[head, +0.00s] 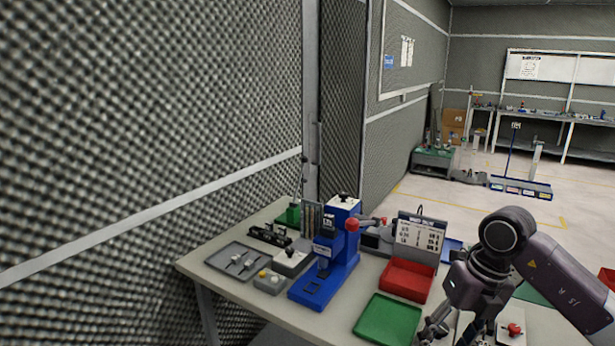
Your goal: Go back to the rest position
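My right arm comes in from the right edge over the near right part of the workbench. Its gripper (437,326) shows at the bottom of the head view, just right of the green tray (388,318). It is small and partly cut off by the lower edge, so I cannot tell whether it is open or shut, or whether anything is in it. My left gripper and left arm are not in view.
On the workbench (225,286) stand a blue press (337,250) with a red knob, a grey tray (238,262) with metal parts, a red bin (406,279) and a labelled board (420,236). Open floor (430,205) lies behind.

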